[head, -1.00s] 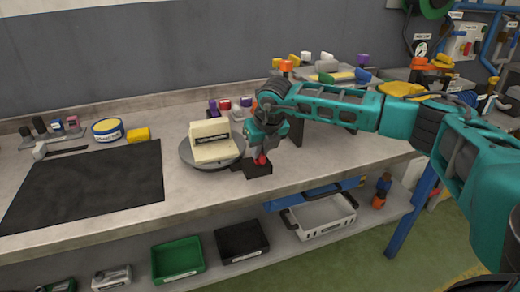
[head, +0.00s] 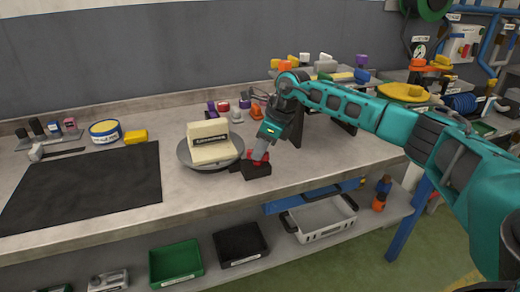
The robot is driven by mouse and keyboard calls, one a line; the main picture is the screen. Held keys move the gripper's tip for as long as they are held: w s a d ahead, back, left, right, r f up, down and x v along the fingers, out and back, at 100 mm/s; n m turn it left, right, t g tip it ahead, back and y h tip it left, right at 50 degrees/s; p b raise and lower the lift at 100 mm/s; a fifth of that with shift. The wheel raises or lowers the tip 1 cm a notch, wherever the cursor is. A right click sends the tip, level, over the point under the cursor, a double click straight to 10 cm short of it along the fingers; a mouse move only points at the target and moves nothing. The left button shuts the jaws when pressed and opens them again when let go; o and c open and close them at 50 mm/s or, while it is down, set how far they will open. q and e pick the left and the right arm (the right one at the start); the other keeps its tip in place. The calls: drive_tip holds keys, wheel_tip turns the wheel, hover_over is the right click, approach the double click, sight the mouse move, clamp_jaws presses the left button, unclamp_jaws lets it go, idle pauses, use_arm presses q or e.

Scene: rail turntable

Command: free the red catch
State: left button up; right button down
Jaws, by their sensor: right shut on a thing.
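The red catch (head: 250,158) sits on a small black block (head: 257,171) near the front of the workbench, at the right of the turntable. My right gripper (head: 261,153) comes down onto the catch from the upper right, tilted, and is shut on it. The fingers hide part of the catch, so its exact position is hard to tell. The grey round turntable (head: 184,153) carries a cream block (head: 208,152) with a dark label on its side. My left gripper is not in view.
A black mat (head: 85,185) covers the bench's left part. A yellow-and-blue round tin (head: 105,132) and a yellow block (head: 136,136) stand behind it. Small coloured parts stand behind the turntable. Green (head: 176,262), black (head: 240,245) and white (head: 322,218) bins sit below.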

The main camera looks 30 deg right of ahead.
drive_tip(key=n, duration=0.2)
drive_tip(key=n+g, duration=0.1)
drive_tip(key=n, duration=0.1)
drive_tip(key=n+g+y+b, duration=0.1)
drive_tip(key=shift+d+f+n, duration=0.1)
drive_tip(key=shift+f+n, duration=0.15)
drive_tip(key=shift+n, duration=0.15)
idle(0.4)
drive_tip(key=c, duration=1.3)
unclamp_jaws()
drive_tip(key=shift+o, duration=0.9)
drive_tip(key=shift+w, duration=0.1)
drive_tip(key=shift+r, duration=0.1)
drive_tip(key=v, duration=1.3)
